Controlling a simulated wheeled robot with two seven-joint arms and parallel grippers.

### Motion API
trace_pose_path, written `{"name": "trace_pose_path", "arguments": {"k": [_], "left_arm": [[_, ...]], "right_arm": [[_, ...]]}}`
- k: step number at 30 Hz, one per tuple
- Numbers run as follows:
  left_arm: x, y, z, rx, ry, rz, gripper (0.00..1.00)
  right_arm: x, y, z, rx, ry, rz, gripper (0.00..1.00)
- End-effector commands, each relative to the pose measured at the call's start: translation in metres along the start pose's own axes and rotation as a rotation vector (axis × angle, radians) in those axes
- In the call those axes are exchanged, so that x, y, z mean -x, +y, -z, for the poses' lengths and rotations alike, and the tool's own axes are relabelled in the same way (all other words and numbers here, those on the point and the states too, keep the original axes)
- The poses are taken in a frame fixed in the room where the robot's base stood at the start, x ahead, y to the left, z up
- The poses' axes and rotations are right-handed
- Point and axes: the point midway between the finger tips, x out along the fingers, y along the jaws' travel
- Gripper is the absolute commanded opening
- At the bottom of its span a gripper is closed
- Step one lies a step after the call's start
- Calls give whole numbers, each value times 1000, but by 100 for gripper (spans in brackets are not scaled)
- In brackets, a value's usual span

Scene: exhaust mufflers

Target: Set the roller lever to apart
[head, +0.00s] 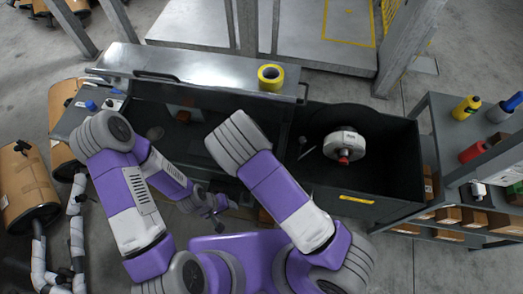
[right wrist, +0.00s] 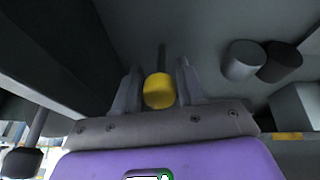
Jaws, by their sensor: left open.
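In the right wrist view, a yellow knob (right wrist: 158,91) on a thin dark stem sits between the two fingers of my right gripper (right wrist: 160,82). Whether the fingers press on it cannot be told. A second lever with a black knob (right wrist: 20,161) shows at the lower left. No label shows which is the roller lever or its setting. In the head view my right gripper is hidden behind its own arm. My left gripper (head: 221,208) is open and empty, low in front of the dark machine front.
A steel counter (head: 210,70) with yellow tape (head: 270,77) runs along the back. A dark bin (head: 385,165) holding a white-and-red part (head: 345,145) stands right of the arms.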

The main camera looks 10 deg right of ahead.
Motion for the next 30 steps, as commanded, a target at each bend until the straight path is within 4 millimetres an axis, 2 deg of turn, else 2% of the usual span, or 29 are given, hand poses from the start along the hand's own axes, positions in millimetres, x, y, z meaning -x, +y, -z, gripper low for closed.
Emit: {"name": "trace_pose_path", "arguments": {"k": [1,6,8,16,24,30], "left_arm": [[0,0,0,0,0,0,56],[0,0,0,0,0,0,56],[0,0,0,0,0,0,56],[-2,-1,0,0,0,0,56],[-15,-6,1,0,0,0,56],[-20,-8,1,0,0,0,56]], "right_arm": [[0,0,0,0,0,0,32],[0,0,0,0,0,0,6],[0,0,0,0,0,0,0],[0,-1,-3,2,15,-3,0],[-4,-4,-18,-2,172,-31,0],[-3,-4,-22,-9,241,-40,0]]}}
